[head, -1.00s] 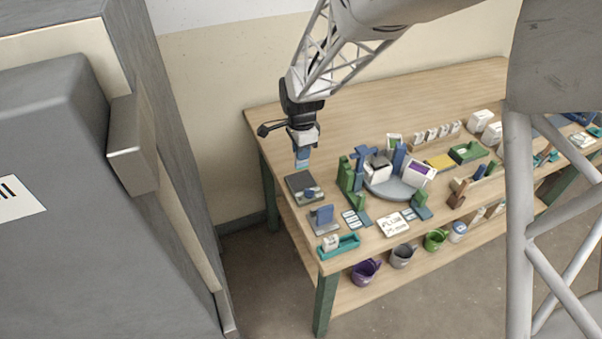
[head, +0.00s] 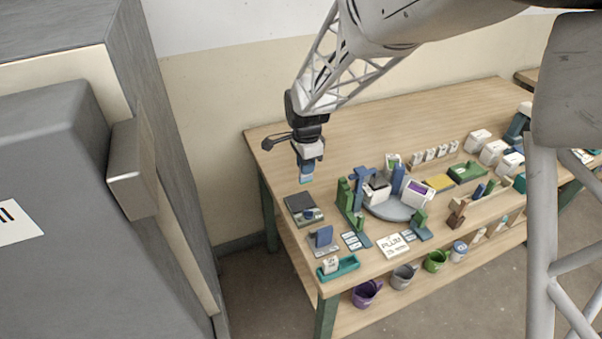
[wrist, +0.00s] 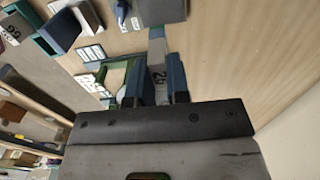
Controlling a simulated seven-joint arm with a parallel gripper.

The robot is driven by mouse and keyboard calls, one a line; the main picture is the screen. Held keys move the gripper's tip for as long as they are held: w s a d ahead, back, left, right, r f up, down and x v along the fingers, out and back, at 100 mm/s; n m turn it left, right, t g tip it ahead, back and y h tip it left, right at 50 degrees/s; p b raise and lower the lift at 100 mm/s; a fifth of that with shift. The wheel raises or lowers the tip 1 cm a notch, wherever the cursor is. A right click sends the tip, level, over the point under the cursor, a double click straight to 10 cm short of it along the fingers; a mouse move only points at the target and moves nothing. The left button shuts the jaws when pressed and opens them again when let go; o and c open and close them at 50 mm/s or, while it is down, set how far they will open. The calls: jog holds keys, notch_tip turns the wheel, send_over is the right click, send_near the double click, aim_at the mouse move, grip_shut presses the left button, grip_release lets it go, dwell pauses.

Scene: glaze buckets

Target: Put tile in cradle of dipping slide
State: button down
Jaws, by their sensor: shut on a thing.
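My gripper (head: 306,166) is shut on a tile, above the left part of the bench, behind the dark grey box. The tile (head: 306,179) hangs below the fingers, with a pale blue lower part. In the wrist view the grey tile (wrist: 157,72) with dark marking sits between the two dark blue fingers (wrist: 156,88). A green and blue upright frame (head: 347,203) stands to the right and front of my gripper; it may be the dipping slide. I cannot make out its cradle. In the wrist view a green frame (wrist: 118,72) lies left of the fingers, partly hidden.
A dark grey box (head: 300,204) stands close in front of my gripper. A blue block stand (head: 323,240), a teal tray (head: 338,267) and a grey turntable (head: 393,211) are nearby. Several buckets, including a purple one (head: 366,293), sit lower at the front. The bench's back is clear.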

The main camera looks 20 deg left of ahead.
jog(key=w+d+r, duration=0.3)
jog(key=w+d, duration=0.1)
jog(key=d, duration=0.6)
jog(key=w+d+r, duration=0.4)
jog(key=d, duration=0.5)
jog(key=shift+d, duration=0.35)
jog(key=shift+w+f, duration=0.1)
jog(key=shift+f, duration=0.1)
jog(key=shift+f, duration=2.55)
jog(key=c, duration=1)
grip_release()
jog(key=shift+r, duration=0.15)
